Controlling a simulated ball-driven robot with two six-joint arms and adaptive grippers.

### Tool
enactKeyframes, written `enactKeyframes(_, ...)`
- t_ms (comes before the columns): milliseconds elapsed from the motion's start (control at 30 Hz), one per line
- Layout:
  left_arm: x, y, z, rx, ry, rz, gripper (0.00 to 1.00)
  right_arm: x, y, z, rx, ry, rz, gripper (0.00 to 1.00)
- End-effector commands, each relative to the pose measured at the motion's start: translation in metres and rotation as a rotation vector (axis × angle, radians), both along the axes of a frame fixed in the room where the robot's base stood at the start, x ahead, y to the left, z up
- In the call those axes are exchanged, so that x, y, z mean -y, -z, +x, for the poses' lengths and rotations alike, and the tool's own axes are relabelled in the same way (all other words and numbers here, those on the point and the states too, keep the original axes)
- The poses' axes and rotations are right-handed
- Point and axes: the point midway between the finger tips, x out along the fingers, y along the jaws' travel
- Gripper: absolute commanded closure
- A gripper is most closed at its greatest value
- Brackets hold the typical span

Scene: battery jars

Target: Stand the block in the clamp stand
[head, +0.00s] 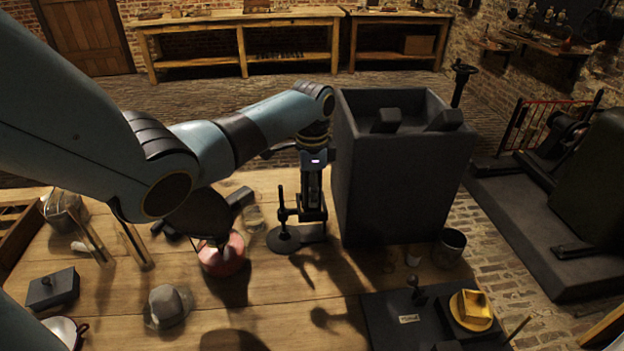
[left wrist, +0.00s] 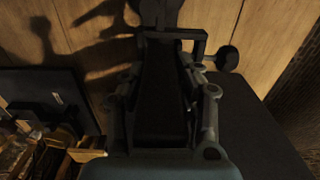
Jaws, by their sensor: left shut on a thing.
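In the left wrist view the dark block (left wrist: 160,105) lies between the fingers. The black clamp stand (head: 284,238) has a round base and an upright post with knobs, close on the left of the gripper. Part of the stand, with a round knob (left wrist: 228,58), shows beyond the block in the left wrist view. I cannot tell whether the clamp touches the block. My right gripper is not in view.
The tall dark box (head: 405,185) stands close on the right of the gripper. A glass jar (head: 253,218) and a red round vessel (head: 221,254) are to its left. A black board with a yellow piece (head: 470,308) lies front right. The table's front middle is mostly clear.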

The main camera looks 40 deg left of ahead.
Motion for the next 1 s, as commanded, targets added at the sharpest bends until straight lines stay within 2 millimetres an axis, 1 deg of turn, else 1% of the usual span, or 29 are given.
enactKeyframes(700, 0.0, 0.018, 0.0, 0.0, 0.0, 0.0, 1.0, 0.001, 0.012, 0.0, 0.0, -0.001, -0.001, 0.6)
enactKeyframes(733, 0.0, 0.018, 0.0, 0.0, 0.0, 0.0, 0.67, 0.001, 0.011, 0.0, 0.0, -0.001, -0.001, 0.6)
enactKeyframes(900, 0.0, 0.017, 0.0, 0.0, 0.0, 0.0, 0.44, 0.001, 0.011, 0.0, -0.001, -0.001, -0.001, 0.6)
enactKeyframes(933, 0.0, 0.017, 0.0, 0.0, 0.0, 0.0, 0.42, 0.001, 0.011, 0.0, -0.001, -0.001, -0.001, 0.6)
enactKeyframes(1000, 0.0, 0.018, 0.0, 0.0, 0.0, 0.0, 0.42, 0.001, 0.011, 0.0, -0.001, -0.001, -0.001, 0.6)
